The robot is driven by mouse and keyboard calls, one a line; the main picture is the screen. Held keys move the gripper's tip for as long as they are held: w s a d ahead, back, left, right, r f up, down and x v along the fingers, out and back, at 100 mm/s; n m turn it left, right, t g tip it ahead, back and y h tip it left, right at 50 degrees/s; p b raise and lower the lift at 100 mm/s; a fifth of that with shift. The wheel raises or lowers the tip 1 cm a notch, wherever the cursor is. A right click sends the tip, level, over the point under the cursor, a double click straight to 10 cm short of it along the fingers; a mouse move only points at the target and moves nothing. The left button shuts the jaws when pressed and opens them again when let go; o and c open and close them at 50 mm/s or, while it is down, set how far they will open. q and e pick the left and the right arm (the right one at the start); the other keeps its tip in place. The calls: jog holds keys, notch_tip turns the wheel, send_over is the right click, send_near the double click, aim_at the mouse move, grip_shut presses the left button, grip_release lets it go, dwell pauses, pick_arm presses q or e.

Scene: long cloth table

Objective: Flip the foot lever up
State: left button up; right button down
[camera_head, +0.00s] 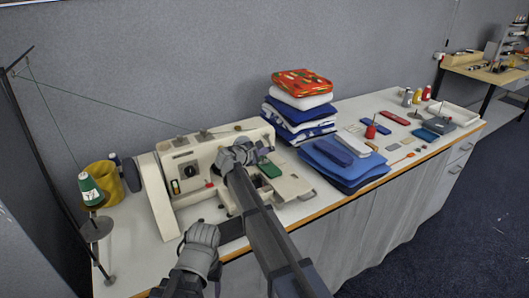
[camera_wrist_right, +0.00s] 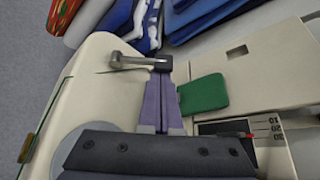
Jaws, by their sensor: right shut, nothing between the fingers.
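The cream sewing machine (camera_head: 215,150) stands at the left part of the table. In the right wrist view its foot lever (camera_wrist_right: 130,60) is a short metal bar on the cream housing (camera_wrist_right: 95,80), with a dark block at its right end. My right gripper (camera_wrist_right: 162,78) has its two purple fingers shut together and empty. Their tips are right at the dark block; I cannot tell whether they touch it. In the head view my right gripper (camera_head: 264,147) is over the machine head, and the arm hides the lever. My left gripper (camera_head: 220,228) is low in front of the machine, its fingers unclear.
A green pad (camera_head: 269,168) lies on the machine bed, right of my right fingers. Folded cloths (camera_head: 300,105) and blue fabric (camera_head: 345,165) lie to the right. A green thread spool (camera_head: 91,190) and a yellow container (camera_head: 103,183) stand at the left.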

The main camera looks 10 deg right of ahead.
jog(key=shift+s+r+n+p, duration=0.1)
jog(key=shift+r+n+p, duration=0.05)
jog(key=shift+n+p, duration=0.2)
jog(key=shift+g, duration=0.3)
jog(key=r+n+g+p, duration=0.1)
jog(key=p, duration=0.1)
jog(key=n+g+p, duration=0.1)
jog(key=shift+s+d+r+p, duration=0.15)
jog(key=shift+s+r+p, duration=0.2)
jog(key=shift+s+p, duration=0.05)
jog(key=shift+s+d+r+n+g+h+p, duration=0.1)
jog(key=shift+s+r+n+g+h+p, duration=0.15)
jog(key=shift+n+g+p, duration=0.25)
jog(key=shift+s+d+r+n+g+h+p, duration=0.15)
jog(key=shift+r+n+g+p, duration=0.15)
jog(key=shift+n+g, duration=0.25)
jog(key=shift+a, duration=0.1)
